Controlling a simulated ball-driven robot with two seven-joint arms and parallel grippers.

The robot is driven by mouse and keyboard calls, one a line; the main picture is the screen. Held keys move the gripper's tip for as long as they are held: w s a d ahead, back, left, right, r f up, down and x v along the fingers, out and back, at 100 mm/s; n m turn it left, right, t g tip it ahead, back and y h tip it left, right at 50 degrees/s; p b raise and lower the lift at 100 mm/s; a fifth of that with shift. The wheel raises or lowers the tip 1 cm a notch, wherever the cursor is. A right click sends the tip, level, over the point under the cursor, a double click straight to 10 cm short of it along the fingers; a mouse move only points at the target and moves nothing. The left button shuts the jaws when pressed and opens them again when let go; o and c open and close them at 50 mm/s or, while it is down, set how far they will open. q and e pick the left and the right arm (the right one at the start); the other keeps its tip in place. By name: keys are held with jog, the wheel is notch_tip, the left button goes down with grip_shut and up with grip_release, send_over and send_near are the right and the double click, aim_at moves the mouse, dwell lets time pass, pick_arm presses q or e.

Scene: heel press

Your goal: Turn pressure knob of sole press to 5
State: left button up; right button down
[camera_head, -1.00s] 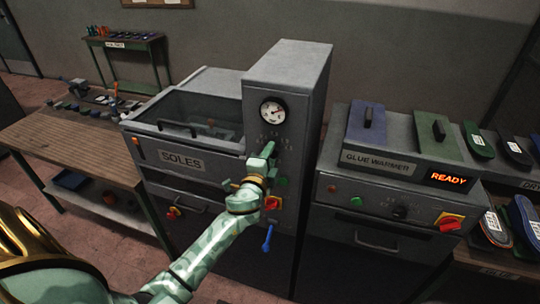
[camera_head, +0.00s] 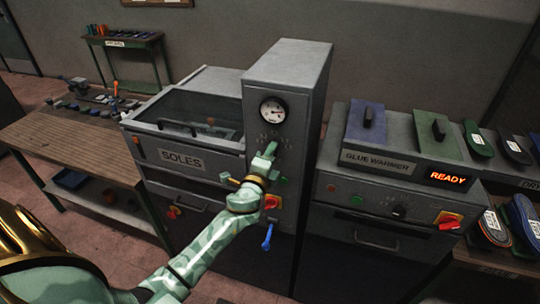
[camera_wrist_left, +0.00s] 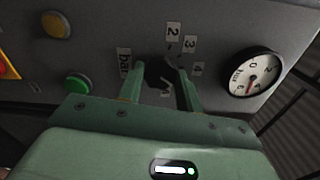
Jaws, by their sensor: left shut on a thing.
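The sole press (camera_head: 285,75) is a tall grey cabinet with a round white pressure gauge (camera_head: 273,110) on its front. My left gripper (camera_head: 266,158) is at the panel below the gauge. In the left wrist view, the gripper (camera_wrist_left: 162,88) is shut on the dark pressure knob (camera_wrist_left: 157,72), one finger on each side. The knob's pointer is partly hidden. My right gripper is out of view.
A green button (camera_wrist_left: 77,83) and an amber button (camera_wrist_left: 56,25) sit near the knob. A red switch (camera_head: 271,202) and a blue lever (camera_head: 267,238) are below the hand. The glue warmer (camera_head: 380,165) stands to the right, the SOLES unit (camera_head: 185,160) to the left.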

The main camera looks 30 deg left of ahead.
pick_arm(q)
jog(key=o, duration=1)
jog(key=b+v, duration=0.2)
jog(key=v, duration=1.4)
jog(key=shift+s, duration=0.2)
jog(key=shift+f, duration=0.1)
